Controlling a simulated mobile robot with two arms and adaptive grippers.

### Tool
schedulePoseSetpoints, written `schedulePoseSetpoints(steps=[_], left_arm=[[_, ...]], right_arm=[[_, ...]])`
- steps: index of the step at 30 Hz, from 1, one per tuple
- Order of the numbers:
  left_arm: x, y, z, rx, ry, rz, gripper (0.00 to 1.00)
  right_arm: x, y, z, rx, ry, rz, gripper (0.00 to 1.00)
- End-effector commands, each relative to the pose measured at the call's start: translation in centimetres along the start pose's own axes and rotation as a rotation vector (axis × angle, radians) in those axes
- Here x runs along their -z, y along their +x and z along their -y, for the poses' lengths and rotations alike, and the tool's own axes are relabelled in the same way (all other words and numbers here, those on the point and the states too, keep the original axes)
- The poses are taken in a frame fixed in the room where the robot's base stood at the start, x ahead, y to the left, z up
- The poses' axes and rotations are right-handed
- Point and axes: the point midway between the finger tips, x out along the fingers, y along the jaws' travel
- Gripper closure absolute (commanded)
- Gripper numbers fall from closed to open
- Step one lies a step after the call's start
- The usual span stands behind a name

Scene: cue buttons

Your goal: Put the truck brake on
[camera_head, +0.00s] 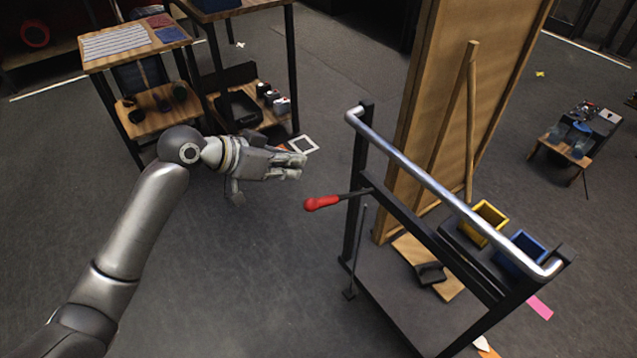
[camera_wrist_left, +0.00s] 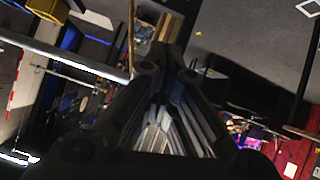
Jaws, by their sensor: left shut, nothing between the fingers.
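The truck (camera_head: 395,292) is a dark cart with a silver push bar (camera_head: 430,183) across its top. A lever with a red handle (camera_head: 322,203) sticks out from the truck's left post, pointing left; it appears to be the brake lever. My left gripper (camera_head: 303,166) is up and to the left of the red handle, apart from it. Its fingers are shut and empty, pointing right toward the truck. The left wrist view shows the closed fingers (camera_wrist_left: 160,125) close up. The silver bar also shows there at the left (camera_wrist_left: 62,56). My right gripper is not in view.
The truck carries a yellow bin (camera_head: 483,222), a blue bin (camera_head: 519,253) and a tall wooden board (camera_head: 440,90). Wooden-topped tables (camera_head: 137,45) stand behind my left arm. A small low table (camera_head: 563,148) is at the far right. The floor left of the truck is clear.

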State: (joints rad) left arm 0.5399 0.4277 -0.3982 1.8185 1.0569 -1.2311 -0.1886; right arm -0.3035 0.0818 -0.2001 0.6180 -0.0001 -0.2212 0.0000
Motion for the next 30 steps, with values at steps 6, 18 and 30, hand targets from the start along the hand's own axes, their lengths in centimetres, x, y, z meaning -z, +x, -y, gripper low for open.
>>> schedulePoseSetpoints(steps=[6,18,30], left_arm=[[0.1,2.1,-0.1,-0.002,-0.004,-0.001,1.00],[0.0,9.6,0.0,-0.002,-0.004,0.000,1.00],[-3.9,10.9,0.1,0.001,-0.003,0.001,1.00]], right_arm=[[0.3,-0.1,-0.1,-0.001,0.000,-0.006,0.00],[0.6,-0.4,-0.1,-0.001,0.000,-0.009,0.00],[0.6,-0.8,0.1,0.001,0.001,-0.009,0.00]])
